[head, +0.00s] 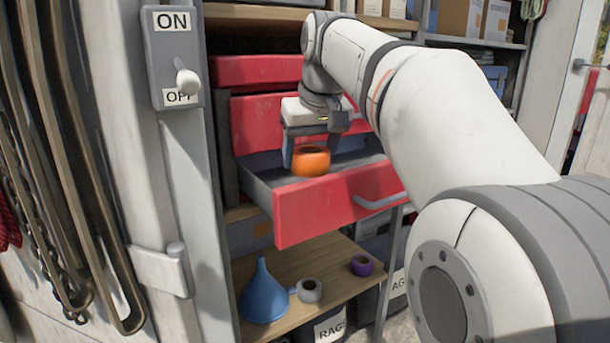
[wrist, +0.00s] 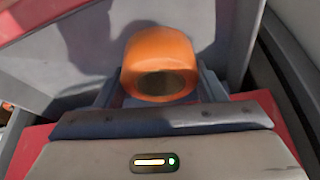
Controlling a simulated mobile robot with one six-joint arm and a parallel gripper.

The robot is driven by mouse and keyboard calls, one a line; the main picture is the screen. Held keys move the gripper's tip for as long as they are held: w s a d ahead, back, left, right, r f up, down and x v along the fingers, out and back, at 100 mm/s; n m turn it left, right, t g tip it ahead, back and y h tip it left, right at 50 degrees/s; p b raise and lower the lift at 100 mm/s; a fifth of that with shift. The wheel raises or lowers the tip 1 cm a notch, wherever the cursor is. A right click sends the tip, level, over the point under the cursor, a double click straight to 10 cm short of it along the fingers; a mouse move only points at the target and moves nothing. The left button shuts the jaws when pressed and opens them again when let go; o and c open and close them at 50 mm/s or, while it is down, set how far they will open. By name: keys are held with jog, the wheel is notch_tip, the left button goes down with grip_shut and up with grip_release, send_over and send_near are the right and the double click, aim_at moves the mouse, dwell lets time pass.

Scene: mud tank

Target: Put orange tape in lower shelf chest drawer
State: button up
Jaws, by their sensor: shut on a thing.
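My gripper (head: 306,150) is shut on the orange tape (head: 311,161), a roll that hangs below the fingers. The open drawer (head: 328,207) of the red chest (head: 268,115) is pulled out under it, with a grey inside and a grey handle on its front. The tape is over the drawer's opening; I cannot tell whether it touches the floor of the drawer. In the wrist view the tape (wrist: 160,65) sits at the gripper's end, with the drawer's grey interior (wrist: 90,60) behind it. The fingertips are mostly hidden there.
Below the drawer, a wooden shelf (head: 315,262) bears a blue funnel (head: 264,295), a grey tape roll (head: 309,290) and a purple tape roll (head: 362,265). An ON/OFF switch (head: 173,57) and hanging chains and hoses stand left. Upper shelves hold boxes (head: 460,17).

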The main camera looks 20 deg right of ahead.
aim_at(307, 175)
notch_tip(307, 175, down, 4)
jog(key=shift+r, duration=0.1)
jog(key=shift+w+a+f, duration=0.1)
jog(key=shift+w+f, duration=0.3)
jog(key=shift+s, duration=0.1)
jog(key=shift+f, duration=0.2)
jog(key=o, duration=1.1)
